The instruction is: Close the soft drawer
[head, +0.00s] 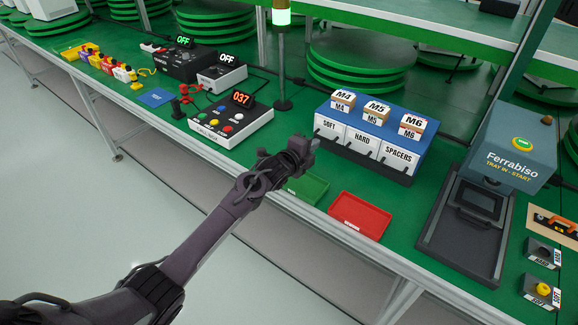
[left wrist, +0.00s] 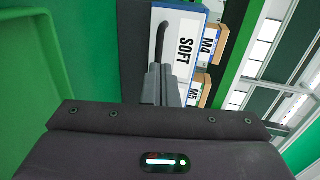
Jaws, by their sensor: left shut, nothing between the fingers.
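The soft drawer (head: 329,126) is the left one of three white drawer fronts in a blue-topped cabinet (head: 372,112). Its front looks about in line with the others; I cannot tell whether a small gap remains. In the left wrist view its label (left wrist: 186,50) and dark bar handle (left wrist: 161,40) show just beyond my fingers. My left gripper (head: 305,147) is shut and empty, just in front of the soft drawer at its lower left. Its fingertips (left wrist: 165,80) lie near the handle; contact cannot be told. My right gripper is not in view.
The hard drawer (head: 361,140) and spacers drawer (head: 397,155) adjoin on the right. A green tray (head: 305,188) and a red tray (head: 360,215) lie in front. A button box (head: 232,122) stands left; the Ferrabiso machine (head: 515,145) stands right.

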